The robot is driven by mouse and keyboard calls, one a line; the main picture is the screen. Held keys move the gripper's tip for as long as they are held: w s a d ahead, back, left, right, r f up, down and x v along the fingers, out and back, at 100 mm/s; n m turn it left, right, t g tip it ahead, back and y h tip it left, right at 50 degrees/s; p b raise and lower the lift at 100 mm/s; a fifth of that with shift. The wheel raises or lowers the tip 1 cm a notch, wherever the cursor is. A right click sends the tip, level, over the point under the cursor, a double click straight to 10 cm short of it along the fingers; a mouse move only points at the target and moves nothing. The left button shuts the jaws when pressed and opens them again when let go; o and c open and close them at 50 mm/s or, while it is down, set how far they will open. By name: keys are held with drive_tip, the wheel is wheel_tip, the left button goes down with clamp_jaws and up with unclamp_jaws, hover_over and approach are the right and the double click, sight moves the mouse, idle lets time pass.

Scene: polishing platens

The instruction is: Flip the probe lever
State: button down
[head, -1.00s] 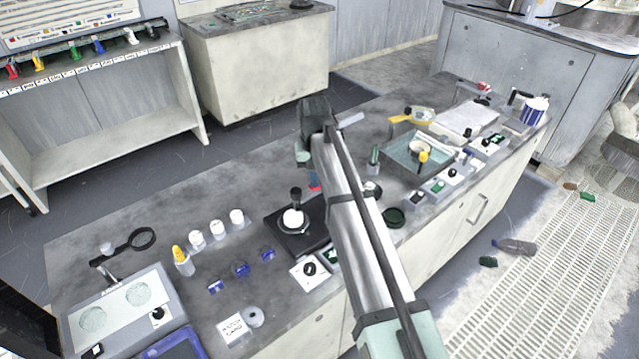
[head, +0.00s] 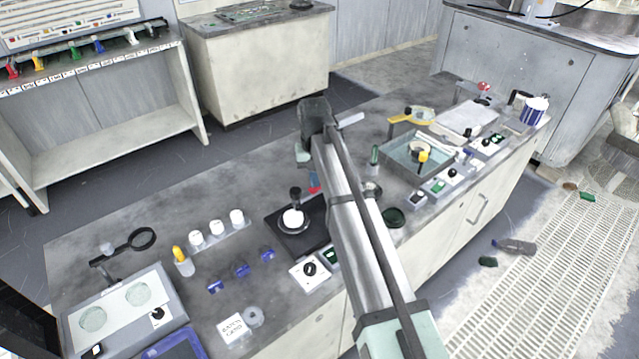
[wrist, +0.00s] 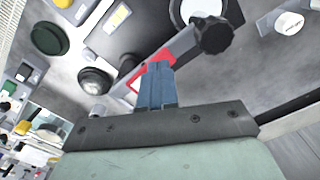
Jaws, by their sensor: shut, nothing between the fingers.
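My gripper (wrist: 157,72) has its blue fingers shut and empty. In the wrist view its tips overlap a red patch (wrist: 150,60) on a slim grey bar (wrist: 183,46). I cannot tell whether they touch it. This bar may be the probe lever, but no label shows that. A black knob (wrist: 212,35) stands at the bar's upper end, beside a white disc (wrist: 200,8). In the head view the disc (head: 292,218) sits on a black base (head: 287,236) below a black knob (head: 295,192). My arm hides most of the bar there.
Left of the base stand white-capped bottles (head: 216,227) and blue blocks (head: 241,269). A switch box (head: 309,270) sits in front. A dark green dish (head: 393,217) and a grey tray (head: 416,172) lie to the right. The bench behind the bottles is mostly clear.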

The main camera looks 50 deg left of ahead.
wheel_tip(320, 180, up, 6)
drive_tip(key=shift+r, duration=0.2)
idle(0.7)
idle(0.3)
